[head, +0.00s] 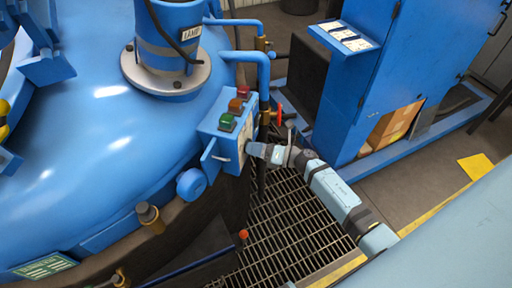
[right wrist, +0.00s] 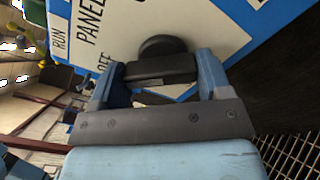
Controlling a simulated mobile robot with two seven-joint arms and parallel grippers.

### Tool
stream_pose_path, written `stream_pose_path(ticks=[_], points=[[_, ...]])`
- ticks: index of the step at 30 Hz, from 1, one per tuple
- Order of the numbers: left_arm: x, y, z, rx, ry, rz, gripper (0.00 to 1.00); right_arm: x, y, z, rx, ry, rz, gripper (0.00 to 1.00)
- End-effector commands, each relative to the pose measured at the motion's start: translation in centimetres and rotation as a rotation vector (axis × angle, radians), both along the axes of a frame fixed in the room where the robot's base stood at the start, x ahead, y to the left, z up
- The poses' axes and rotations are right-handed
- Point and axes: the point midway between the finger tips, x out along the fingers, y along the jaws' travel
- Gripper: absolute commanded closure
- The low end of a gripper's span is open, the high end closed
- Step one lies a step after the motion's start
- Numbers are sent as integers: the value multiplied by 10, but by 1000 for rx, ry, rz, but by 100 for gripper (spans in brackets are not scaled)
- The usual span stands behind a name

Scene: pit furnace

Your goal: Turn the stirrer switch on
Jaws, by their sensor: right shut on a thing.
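A blue control box (head: 222,125) is fixed to the side of the big blue furnace dome. Red, orange and green buttons (head: 237,105) sit on its top. In the right wrist view its white label plate (right wrist: 115,22) reads "PANEL", "RUN" and "OFF", and a black rotary knob (right wrist: 162,46) stands out from it. No stirrer label is readable. My right gripper (head: 252,150) is at the box's right face. In the right wrist view my right gripper (right wrist: 160,72) is shut on the black knob, with a finger on each side. My left gripper is not in view.
The blue dome (head: 95,120) fills the left, with a lamp housing (head: 172,65) on top. Blue pipes and a red-handled valve (head: 279,112) stand just behind the box. A blue cabinet (head: 375,75) is at the right. Metal grating (head: 285,215) lies below my right arm.

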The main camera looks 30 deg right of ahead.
Motion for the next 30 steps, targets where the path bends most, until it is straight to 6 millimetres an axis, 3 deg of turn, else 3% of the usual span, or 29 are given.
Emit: stream_pose_path(ticks=[30], points=[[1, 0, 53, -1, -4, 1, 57, 2, -3, 3, 659, 613, -1, 52]])
